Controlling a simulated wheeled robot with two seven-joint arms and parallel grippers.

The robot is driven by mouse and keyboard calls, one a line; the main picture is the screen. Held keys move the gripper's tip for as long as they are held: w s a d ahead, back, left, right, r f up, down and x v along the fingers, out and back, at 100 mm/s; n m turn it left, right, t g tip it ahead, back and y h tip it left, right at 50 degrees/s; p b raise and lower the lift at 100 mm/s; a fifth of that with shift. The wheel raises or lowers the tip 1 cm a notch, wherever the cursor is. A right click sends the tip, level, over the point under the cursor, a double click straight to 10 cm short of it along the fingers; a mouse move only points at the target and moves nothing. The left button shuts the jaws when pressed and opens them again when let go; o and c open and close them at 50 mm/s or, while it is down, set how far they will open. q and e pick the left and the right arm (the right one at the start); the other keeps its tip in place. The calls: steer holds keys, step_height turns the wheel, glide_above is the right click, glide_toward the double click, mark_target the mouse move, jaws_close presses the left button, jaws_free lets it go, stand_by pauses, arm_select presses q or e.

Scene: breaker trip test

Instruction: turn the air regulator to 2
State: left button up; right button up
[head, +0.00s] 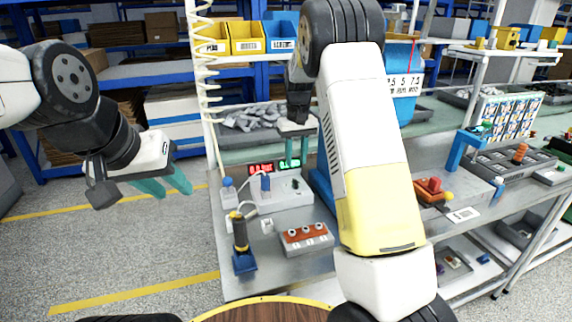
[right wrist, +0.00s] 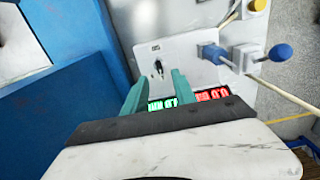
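A light grey test box (head: 270,197) stands on the bench, with a red display (head: 261,168) and a green display (head: 290,164) behind it. A small dark pointer or toggle (right wrist: 158,68) sits on its top face under a tiny label. I cannot tell for certain whether this is the air regulator, and its setting is unreadable. My left gripper (head: 167,187) is open and empty, left of the bench.
An orange-topped block (head: 306,234) with white round parts and a black-yellow tool in a blue stand (head: 243,262) are at the bench front. A coiled hose (head: 204,95) hangs at the left. A red-button unit (head: 433,186) stands right of my right arm.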

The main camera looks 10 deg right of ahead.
mark_target(295, 179)
steer(key=shift+w+a+f, duration=0.1)
steer(key=shift+w+f, duration=0.2)
steer(key=shift+w, duration=0.25)
steer(key=shift+w+f, duration=0.1)
steer(key=shift+f, duration=0.2)
step_height(295, 179, down, 7)
steer(key=shift+f, duration=0.1)
jaws_close()
